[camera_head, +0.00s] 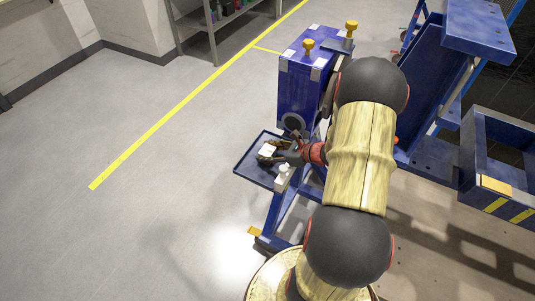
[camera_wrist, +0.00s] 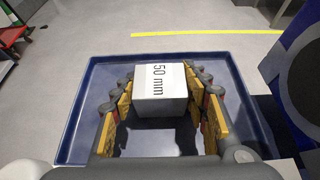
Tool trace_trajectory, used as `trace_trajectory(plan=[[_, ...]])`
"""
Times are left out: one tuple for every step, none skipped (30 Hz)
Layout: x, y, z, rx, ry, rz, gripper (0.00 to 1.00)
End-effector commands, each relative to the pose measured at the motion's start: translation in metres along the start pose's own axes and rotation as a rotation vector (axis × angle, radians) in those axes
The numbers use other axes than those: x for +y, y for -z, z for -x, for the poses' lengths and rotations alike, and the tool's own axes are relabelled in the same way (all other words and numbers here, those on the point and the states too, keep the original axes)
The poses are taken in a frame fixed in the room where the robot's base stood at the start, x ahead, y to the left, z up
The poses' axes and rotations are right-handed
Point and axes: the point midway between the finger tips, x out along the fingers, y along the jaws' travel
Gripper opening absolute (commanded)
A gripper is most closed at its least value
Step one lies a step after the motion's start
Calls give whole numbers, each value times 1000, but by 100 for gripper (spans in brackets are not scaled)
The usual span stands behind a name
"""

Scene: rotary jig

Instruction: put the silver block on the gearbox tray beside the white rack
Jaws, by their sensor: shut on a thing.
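The silver block (camera_wrist: 162,80), pale with a "50 mm" label on its top, sits between my gripper's (camera_wrist: 160,104) two fingers in the wrist view. The fingers are shut on its sides. The dark blue gearbox tray (camera_wrist: 75,133) lies below, its rim around the block and fingers. In the head view the block (camera_head: 267,151) and my gripper (camera_head: 274,153) are over the tray (camera_head: 245,165). I cannot tell whether the block touches the tray floor. The white rack (camera_head: 283,178) stands at the tray's near right edge, close to my gripper.
The blue gearbox housing (camera_head: 303,85) with yellow knobs rises just behind the tray. Blue frames (camera_head: 480,150) stand at the right. A grey shelf (camera_head: 215,25) is at the back. The floor left of the tray is clear, crossed by a yellow line (camera_head: 165,124).

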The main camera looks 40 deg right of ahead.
Motion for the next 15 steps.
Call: trace_trajectory(plan=[[-1, -2, 1, -2, 1, 2, 5], [-1, -2, 1, -2, 1, 2, 5], [-1, -2, 1, -2, 1, 2, 5], [-1, -2, 1, -2, 1, 2, 5], [-1, -2, 1, -2, 1, 2, 5], [-1, 0, 0, -1, 1, 1, 5], [-1, 0, 0, -1, 1, 1, 5], [-1, 1, -1, -1, 1, 1, 5], [0, 2, -1, 0, 0, 0, 46], [0, 1, -1, 0, 0, 0, 48], [0, 1, -1, 0, 0, 0, 50], [0, 1, -1, 0, 0, 0, 52], [0, 1, -1, 0, 0, 0, 52], [0, 1, -1, 0, 0, 0, 52], [0, 1, 0, 0, 0, 0, 52]])
